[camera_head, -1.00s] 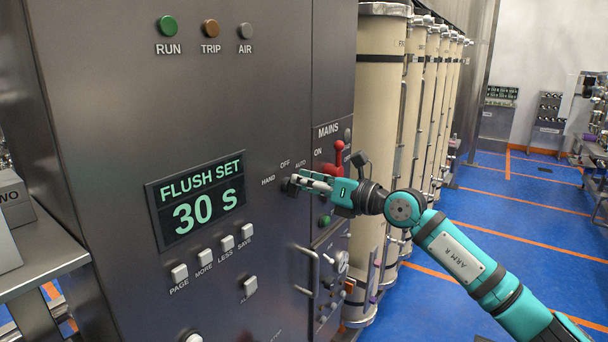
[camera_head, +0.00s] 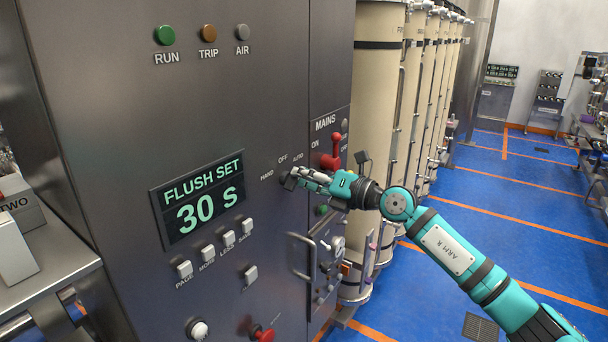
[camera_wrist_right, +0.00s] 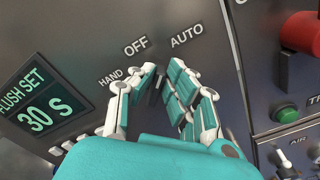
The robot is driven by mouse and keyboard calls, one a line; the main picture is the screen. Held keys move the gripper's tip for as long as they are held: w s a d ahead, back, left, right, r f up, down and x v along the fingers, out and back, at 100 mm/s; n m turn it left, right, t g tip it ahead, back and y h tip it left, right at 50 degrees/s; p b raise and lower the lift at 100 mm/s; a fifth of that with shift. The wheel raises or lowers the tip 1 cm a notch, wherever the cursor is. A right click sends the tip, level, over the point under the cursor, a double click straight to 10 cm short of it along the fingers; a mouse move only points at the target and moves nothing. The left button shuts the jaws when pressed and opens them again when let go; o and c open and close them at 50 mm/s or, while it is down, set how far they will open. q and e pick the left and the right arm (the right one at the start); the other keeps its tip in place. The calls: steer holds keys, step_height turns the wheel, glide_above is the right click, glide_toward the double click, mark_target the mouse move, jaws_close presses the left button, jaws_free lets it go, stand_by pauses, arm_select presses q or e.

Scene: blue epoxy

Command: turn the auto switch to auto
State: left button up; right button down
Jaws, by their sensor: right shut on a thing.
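The auto switch (camera_head: 288,183) is a small dark knob on the grey cabinet front, below the labels HAND, OFF and AUTO. My right gripper (camera_head: 295,176) is at the switch, its fingers closed around the knob. In the right wrist view, the fingers (camera_wrist_right: 155,98) sit on both sides of the switch (camera_wrist_right: 158,86), under the OFF label. A short pale mark shows between the fingertips, but most of the knob is hidden, so I cannot clearly tell its setting. My left gripper is not in view.
A display (camera_head: 202,203) reading FLUSH SET 30 s is left of the switch. A red mains lever (camera_head: 334,152) is close to my right gripper. A handle (camera_head: 300,258) and a red button (camera_head: 262,333) stick out lower down. Open blue floor (camera_head: 520,215) lies to the right.

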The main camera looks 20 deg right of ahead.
steer(key=c, duration=1.4)
jaws_free()
steer(key=shift+o, duration=0.2)
steer(key=shift+d, duration=0.1)
steer(key=v, duration=1.2)
steer(key=shift+w, duration=0.1)
